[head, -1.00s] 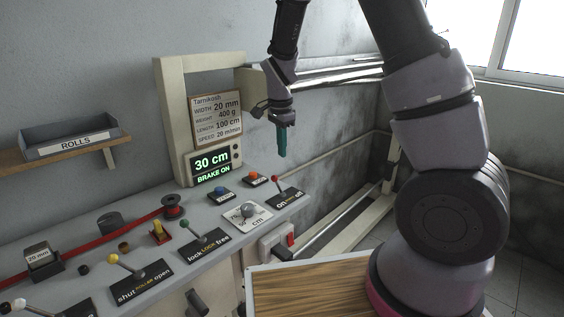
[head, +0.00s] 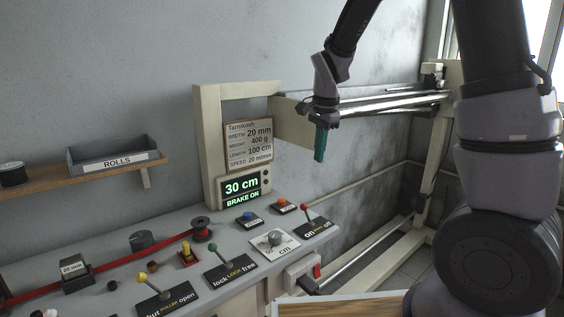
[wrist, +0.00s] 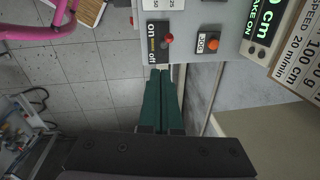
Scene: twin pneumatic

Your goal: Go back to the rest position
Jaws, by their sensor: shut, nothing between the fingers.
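My gripper (head: 320,145) hangs in the air with its green fingers pointing down, right of the display post and above the far right end of the control bench. The fingers are together and hold nothing.
The display (head: 243,188) reads 30 cm, BRAKE ON. A metal roller frame (head: 390,105) stands behind my gripper. A shelf (head: 85,176) with a ROLLS tray is at left. A wooden-topped surface (head: 345,305) is at bottom right.

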